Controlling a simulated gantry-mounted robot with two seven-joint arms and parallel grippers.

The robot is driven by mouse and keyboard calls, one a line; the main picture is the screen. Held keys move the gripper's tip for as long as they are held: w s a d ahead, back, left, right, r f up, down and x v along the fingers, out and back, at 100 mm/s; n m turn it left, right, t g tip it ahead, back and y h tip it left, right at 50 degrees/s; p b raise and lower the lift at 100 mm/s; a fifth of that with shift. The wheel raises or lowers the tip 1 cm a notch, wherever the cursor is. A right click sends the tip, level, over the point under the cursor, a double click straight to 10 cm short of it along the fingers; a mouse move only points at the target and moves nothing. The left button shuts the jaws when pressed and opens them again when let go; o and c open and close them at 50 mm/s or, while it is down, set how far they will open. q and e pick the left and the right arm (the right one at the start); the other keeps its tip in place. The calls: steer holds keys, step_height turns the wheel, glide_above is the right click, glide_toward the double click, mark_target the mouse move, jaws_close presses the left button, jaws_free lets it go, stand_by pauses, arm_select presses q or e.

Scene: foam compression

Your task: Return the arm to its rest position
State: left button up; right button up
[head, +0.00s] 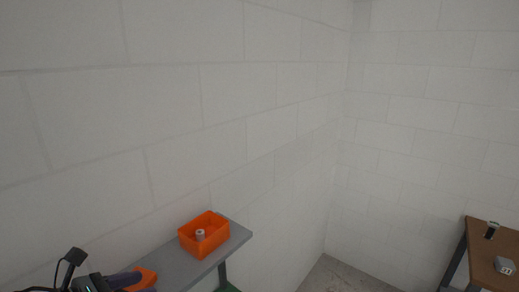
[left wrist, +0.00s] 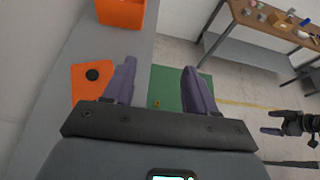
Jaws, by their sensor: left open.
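My left gripper (left wrist: 160,82) is open, with its two purple fingers wide apart and nothing between them. In the head view only part of it (head: 118,282) shows at the bottom left corner. An orange piece with a black round spot (left wrist: 92,78) lies on the grey table (left wrist: 55,125), left of the left finger; it also shows in the head view (head: 145,276), partly hidden by my gripper. An orange bin (head: 203,236) stands on the table with a small grey cylinder (head: 200,235) in it. My right gripper (left wrist: 270,122) appears at the right edge of the left wrist view, fingers apart and empty.
A brown table (head: 482,252) with small objects stands at the right; several items on it show in the left wrist view (left wrist: 262,24). A green mat (left wrist: 170,78) lies on the floor. A pale block wall (head: 180,110) rises behind the grey table.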

arm_select(q)
steer(key=s+d+f+g+h+p, duration=0.2)
steer(key=s+d+f+g, duration=0.15)
steer(key=d+f, duration=0.6)
steer(key=s+d+f+n+t+p, duration=0.3)
steer(key=s+d+f+n+p, duration=0.15)
steer(key=s+d+n, duration=0.6)
steer(key=s+a+f+n+g+y, duration=0.2)
steer(key=s+a+n+y, duration=0.1)
steer(key=n, duration=0.7)
steer(key=s+a+f+n+g+y+p, duration=0.1)
steer(key=s+a+n, duration=0.4)
steer(key=n, duration=0.5)
steer(key=s+a+f+n+g+y+p, duration=0.1)
steer(key=s+a+f+n+g+y, duration=0.2)
steer(key=a+n+y, duration=0.3)
steer(key=s+a+f+n, duration=0.1)
steer(key=a+n, duration=0.1)
steer(key=n, duration=0.3)
arm_select(e)
step_height(320, 180, up, 10)
steer(key=w, duration=0.2)
steer(key=shift+f, duration=0.25)
